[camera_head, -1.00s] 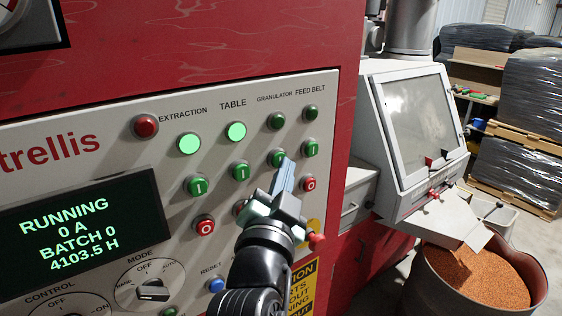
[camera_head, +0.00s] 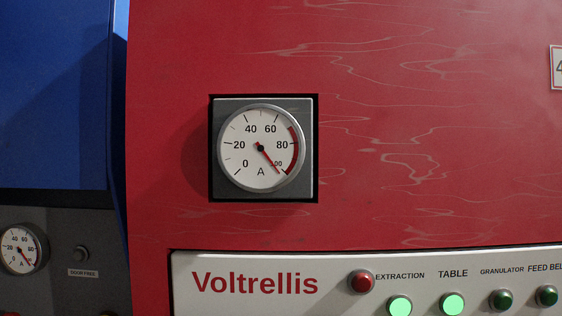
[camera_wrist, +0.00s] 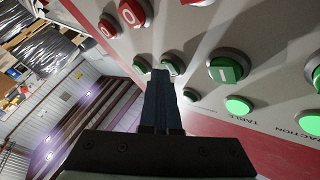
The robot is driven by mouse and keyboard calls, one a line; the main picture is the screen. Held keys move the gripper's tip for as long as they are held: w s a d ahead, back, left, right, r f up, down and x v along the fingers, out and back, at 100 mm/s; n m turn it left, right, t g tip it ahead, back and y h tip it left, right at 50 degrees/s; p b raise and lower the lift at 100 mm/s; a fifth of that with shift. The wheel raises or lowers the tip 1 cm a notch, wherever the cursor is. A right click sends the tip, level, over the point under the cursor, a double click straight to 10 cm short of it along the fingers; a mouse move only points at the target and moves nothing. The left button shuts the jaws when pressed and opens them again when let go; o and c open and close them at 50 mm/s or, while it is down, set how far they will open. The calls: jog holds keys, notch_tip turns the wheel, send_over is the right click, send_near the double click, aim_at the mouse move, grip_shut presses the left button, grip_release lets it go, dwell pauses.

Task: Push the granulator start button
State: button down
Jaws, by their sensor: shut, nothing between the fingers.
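In the wrist view my gripper (camera_wrist: 163,72) is shut and empty, with its fingertips at the control panel. The granulator start button (camera_wrist: 175,65) is green and partly hidden beside the fingertips; I cannot tell whether they touch it. The granulator lamp (camera_wrist: 190,95) is dark green and unlit. It also shows unlit in the head view (camera_head: 501,299), under its label. The head view does not show my gripper or the start buttons.
The extraction lamp (camera_head: 400,306) and table lamp (camera_head: 453,303) glow green. The feed belt lamp (camera_head: 546,296) is dark. A round ammeter (camera_head: 261,149) has its needle near 100. In the wrist view, the table start button (camera_wrist: 227,69) and red stop buttons (camera_wrist: 132,12) are close by.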

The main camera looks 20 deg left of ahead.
dwell(0.5)
jog(key=shift+s+d, duration=0.2)
jog(key=shift+s, duration=0.6)
jog(key=s, duration=0.2)
jog(key=s+d, duration=0.1)
jog(key=s, duration=0.1)
jog(key=shift+s+d+p, duration=0.15)
jog(key=shift+s+p, duration=0.15)
jog(key=shift+s, duration=0.1)
dwell(0.4)
jog(key=s+a+r+n+t+y+b, duration=0.1)
jog(key=s+a+r+n+t+y, duration=0.2)
jog(key=a+r, duration=0.3)
jog(key=s+a+r+n+t+y+b, duration=0.1)
jog(key=s+a+r+n+t+y, duration=0.2)
jog(key=a+r+n, duration=0.3)
jog(key=s+a+r+n+t+y+b, duration=0.2)
jog(key=a+r, duration=0.4)
jog(key=r, duration=0.4)
jog(key=shift+s+r+n+t+y, duration=0.4)
jog(key=shift+s+n+t+y, duration=0.55)
jog(key=shift+n+t, duration=0.25)
